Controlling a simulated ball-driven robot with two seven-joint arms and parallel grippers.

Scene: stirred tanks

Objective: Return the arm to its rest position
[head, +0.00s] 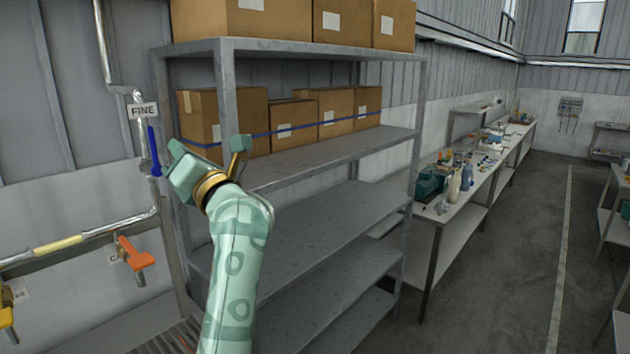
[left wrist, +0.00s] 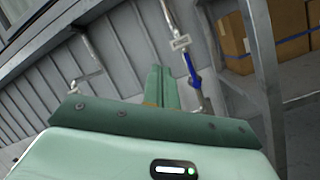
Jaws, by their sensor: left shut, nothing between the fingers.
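My left arm (head: 236,262) reaches up from the bottom of the head view, in front of the grey shelf. My left gripper (head: 178,153) is at its upper end, just right of a blue valve handle (head: 154,150). In the left wrist view the green fingers (left wrist: 158,82) are together with nothing between them. There the blue handle (left wrist: 191,70) stands beyond and to the right of the fingers, with a gap in the picture. The handle hangs upright below a sign reading FINE (head: 142,111). My right gripper is in neither view.
The metal shelf (head: 330,207) with cardboard boxes (head: 337,110) stands close behind and right of my arm. An orange valve handle (head: 131,253) is on the pipe at lower left. A workbench (head: 462,205) with several items runs along the wall. The floor (head: 510,260) at right is clear.

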